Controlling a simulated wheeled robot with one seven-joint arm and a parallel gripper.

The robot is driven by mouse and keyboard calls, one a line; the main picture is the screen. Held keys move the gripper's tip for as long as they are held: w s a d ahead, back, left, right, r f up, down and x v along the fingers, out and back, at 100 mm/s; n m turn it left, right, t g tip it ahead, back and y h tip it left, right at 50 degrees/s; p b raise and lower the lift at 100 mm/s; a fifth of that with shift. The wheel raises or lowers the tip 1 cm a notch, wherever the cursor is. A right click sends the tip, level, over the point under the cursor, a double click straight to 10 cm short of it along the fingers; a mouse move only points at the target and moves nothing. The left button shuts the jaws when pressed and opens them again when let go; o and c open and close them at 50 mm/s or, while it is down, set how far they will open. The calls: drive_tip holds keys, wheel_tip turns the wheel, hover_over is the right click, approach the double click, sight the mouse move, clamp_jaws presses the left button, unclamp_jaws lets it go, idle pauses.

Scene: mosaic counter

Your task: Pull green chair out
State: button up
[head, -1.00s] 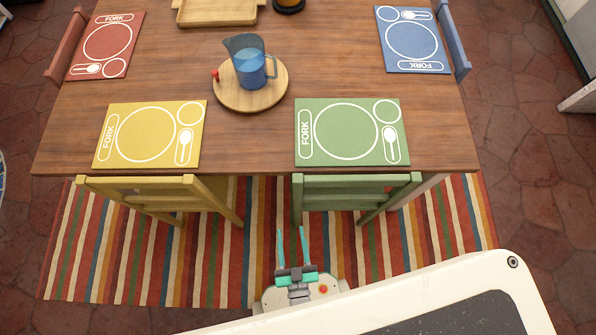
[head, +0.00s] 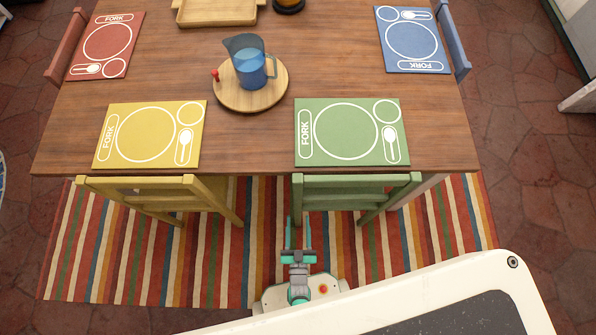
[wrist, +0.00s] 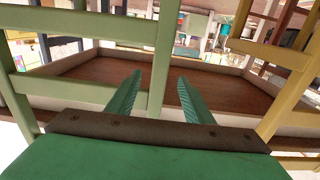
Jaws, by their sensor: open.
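The green chair (head: 355,181) stands at the near edge of the table, its backrest toward me, in front of the green placemat. My gripper (head: 298,226) is open and low beside the chair's left back post, with its fingers pointing toward the table. In the wrist view, the green chair's upright post (wrist: 166,45) shows between the two teal fingers of my gripper (wrist: 160,82). The fingers stand apart on either side of it in the picture. I cannot tell whether the post is inside the jaws or just beyond the tips.
The yellow chair (head: 140,183) stands to the left along the same table edge. The wooden table (head: 250,140) holds placemats and a blue jug (head: 249,62) on a round board. A striped rug (head: 90,250) lies beneath.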

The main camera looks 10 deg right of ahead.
sight(311, 193)
drive_tip(key=x, duration=1)
drive_tip(key=shift+w, duration=0.4)
clamp_jaws()
idle(1.1)
